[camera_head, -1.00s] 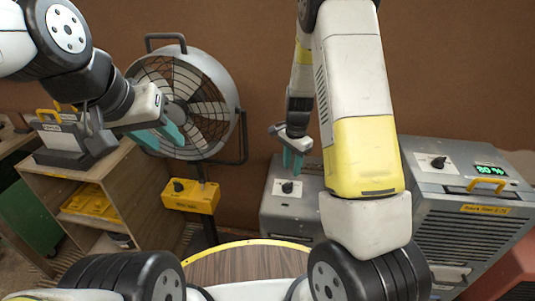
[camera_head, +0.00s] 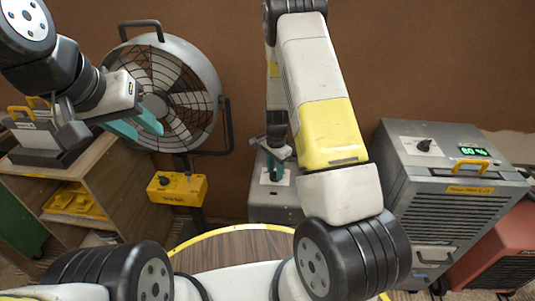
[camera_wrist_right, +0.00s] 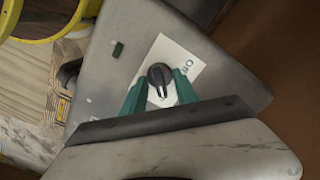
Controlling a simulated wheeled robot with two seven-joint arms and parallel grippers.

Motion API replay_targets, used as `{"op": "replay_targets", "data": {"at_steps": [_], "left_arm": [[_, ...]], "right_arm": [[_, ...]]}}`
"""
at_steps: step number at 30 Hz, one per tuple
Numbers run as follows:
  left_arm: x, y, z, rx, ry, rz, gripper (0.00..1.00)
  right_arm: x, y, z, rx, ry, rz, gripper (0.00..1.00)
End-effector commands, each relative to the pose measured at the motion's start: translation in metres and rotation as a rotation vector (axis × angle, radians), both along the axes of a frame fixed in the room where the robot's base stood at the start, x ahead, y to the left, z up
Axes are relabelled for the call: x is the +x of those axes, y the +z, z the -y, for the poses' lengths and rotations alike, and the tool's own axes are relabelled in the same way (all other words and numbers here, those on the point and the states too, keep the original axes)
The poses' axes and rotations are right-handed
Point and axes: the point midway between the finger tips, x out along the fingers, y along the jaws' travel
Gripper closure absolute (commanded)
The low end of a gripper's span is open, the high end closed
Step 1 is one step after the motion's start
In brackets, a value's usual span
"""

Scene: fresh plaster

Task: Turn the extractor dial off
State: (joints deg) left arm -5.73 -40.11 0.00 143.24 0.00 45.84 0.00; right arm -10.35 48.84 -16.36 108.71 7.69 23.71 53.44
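The dial (camera_wrist_right: 160,75) is a black knob with a pale pointer line on a white plate (camera_wrist_right: 192,62) with partly readable lettering. It sits on top of a grey metal box (camera_head: 262,206), which I take to be the extractor. My right gripper (camera_wrist_right: 160,79) has its two teal fingers on either side of the knob, with slight gaps visible; firm contact cannot be made out. In the head view my right gripper (camera_head: 273,163) is down at the box top and mostly covers the dial. My left gripper (camera_head: 138,125) is open and empty in front of the fan.
A large fan (camera_head: 165,85) stands at the left, with a yellow control box (camera_head: 177,188) carrying its own dial. A grey unit (camera_head: 455,208) with another dial and a lit green display stands at the right.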

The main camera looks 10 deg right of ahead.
Motion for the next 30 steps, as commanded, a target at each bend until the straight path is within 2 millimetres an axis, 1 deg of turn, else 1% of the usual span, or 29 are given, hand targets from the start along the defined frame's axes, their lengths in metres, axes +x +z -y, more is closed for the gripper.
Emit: {"op": "replay_targets", "data": {"at_steps": [2, 5, 6, 8, 20, 26, 30], "left_arm": [[0.0000, 0.0000, 0.0000, 0.000, 0.000, 0.000, 0.64], [0.0000, 0.0000, 0.0000, 0.000, 0.000, 0.000, 0.64], [0.0000, 0.0000, 0.0000, 0.000, 0.000, 0.000, 0.64], [0.0000, 0.0000, 0.0000, 0.000, 0.000, 0.000, 0.64], [0.0000, 0.0000, 0.0000, 0.000, 0.000, 0.000, 0.64], [0.0000, 0.0000, 0.0000, 0.000, 0.000, 0.000, 0.64], [0.0000, 0.0000, 0.0000, 0.000, 0.000, 0.000, 0.64]], "right_arm": [[0.0000, 0.0002, 0.0000, 0.000, 0.000, 0.000, 0.65], [0.0000, 0.0003, 0.0000, 0.000, 0.000, 0.000, 0.82], [0.0000, 0.0003, 0.0000, 0.000, 0.000, 0.000, 0.90], [0.0000, 0.0004, 0.0000, 0.000, 0.000, 0.000, 1.00], [0.0000, 0.0006, 0.0001, 0.000, 0.029, 0.000, 1.00], [0.0001, 0.0007, 0.0000, 0.000, 0.125, 0.001, 1.00], [0.0001, 0.0007, 0.0000, 0.000, 0.234, 0.001, 1.00]]}}
